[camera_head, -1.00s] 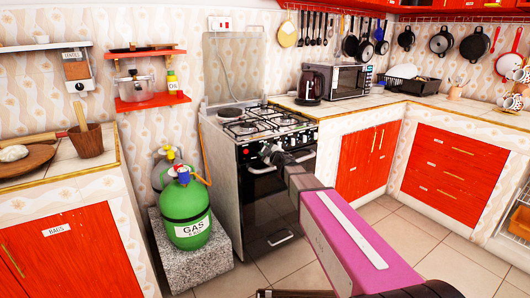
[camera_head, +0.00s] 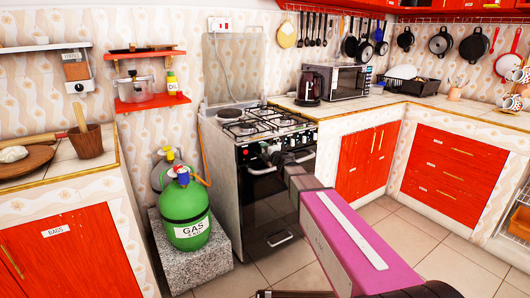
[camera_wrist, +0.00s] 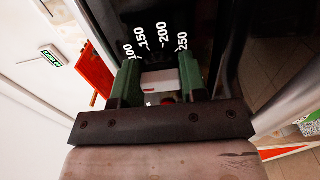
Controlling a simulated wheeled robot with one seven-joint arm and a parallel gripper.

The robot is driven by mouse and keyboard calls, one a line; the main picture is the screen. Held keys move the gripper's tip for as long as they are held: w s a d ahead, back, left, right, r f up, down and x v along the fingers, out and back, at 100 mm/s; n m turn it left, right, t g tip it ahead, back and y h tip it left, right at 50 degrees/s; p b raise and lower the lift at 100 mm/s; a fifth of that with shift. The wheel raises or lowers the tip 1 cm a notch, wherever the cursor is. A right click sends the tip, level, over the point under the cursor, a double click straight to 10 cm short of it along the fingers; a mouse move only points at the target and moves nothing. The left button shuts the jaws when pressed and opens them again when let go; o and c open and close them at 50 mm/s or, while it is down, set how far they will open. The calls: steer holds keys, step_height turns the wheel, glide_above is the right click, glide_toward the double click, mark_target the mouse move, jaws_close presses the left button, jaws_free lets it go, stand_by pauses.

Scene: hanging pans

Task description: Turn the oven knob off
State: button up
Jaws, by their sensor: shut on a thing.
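The oven (camera_head: 270,205) has a black front with a row of knobs along its upper edge, under the gas hob. In the head view my gripper (camera_head: 272,157) is at this knob panel. In the wrist view my gripper (camera_wrist: 158,78) has green fingers on either side of a pale grey oven knob (camera_wrist: 161,80) and is shut on it. White marks 100, 150, 200 and 250 show on the black panel beyond the knob. The knob's pointer is hard to make out, and my gripper hides the knob in the head view.
A green gas bottle (camera_head: 185,215) stands on a stone block (camera_head: 190,263) left of the oven. A counter with red doors (camera_head: 360,160) adjoins the oven on the right. The tiled floor (camera_head: 385,225) before the counter is clear.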

stand_by(0.5)
steer(key=o, duration=0.9)
steer(key=shift+s, duration=0.1)
steer(key=v, duration=1)
steer(key=shift+s+d, duration=0.25)
steer(key=shift+s, duration=0.05)
